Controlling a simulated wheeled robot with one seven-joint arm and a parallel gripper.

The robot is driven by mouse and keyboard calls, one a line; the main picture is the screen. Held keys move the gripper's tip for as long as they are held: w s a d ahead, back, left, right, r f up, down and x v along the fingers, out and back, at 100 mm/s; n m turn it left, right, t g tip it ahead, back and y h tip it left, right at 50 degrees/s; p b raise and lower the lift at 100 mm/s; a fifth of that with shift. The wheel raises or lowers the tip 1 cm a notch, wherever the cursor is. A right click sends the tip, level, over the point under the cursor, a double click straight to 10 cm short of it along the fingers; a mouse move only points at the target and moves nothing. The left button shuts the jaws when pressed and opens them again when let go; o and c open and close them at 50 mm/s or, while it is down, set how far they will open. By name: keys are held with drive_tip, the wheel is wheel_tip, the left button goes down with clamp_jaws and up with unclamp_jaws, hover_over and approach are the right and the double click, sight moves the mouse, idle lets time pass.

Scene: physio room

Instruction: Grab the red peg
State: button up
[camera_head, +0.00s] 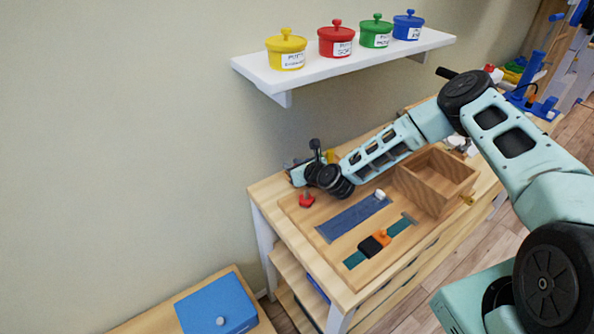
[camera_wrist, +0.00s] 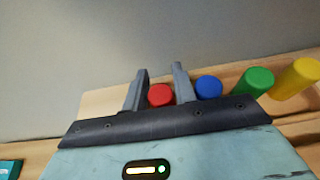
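In the head view my gripper (camera_head: 298,172) is low at the back left corner of the wooden table (camera_head: 268,190); my wrist hides the red peg there.
A blue peg (camera_wrist: 208,87) stands just right of my right finger, then a green peg (camera_wrist: 258,82) and a yellow peg (camera_wrist: 298,77). The wall is close behind. A red knob (camera_head: 306,199), a blue strip (camera_head: 352,218) and an open wooden box (camera_head: 436,182) are nearby.

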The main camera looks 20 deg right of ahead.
clamp_jaws()
